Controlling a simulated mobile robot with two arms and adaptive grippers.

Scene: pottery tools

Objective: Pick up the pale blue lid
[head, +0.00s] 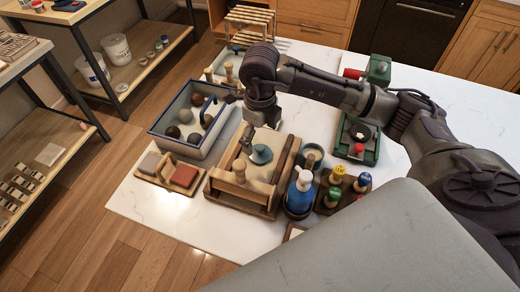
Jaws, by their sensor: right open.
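The pale blue lid (261,155) is a small round disc in the wooden tray (229,200), near the middle of the white table. My right gripper (260,134) points down just above and behind the lid, with its fingers apart and nothing seen between them. I cannot tell whether a fingertip touches the lid. My left gripper is not in view.
A blue-rimmed bin (187,150) with several balls stands left of the tray. A blue bottle (300,193), a green cup (312,156) and a rack of coloured stamps (340,188) crowd its right side. Green devices (357,137) stand farther right. The front left table corner is clear.

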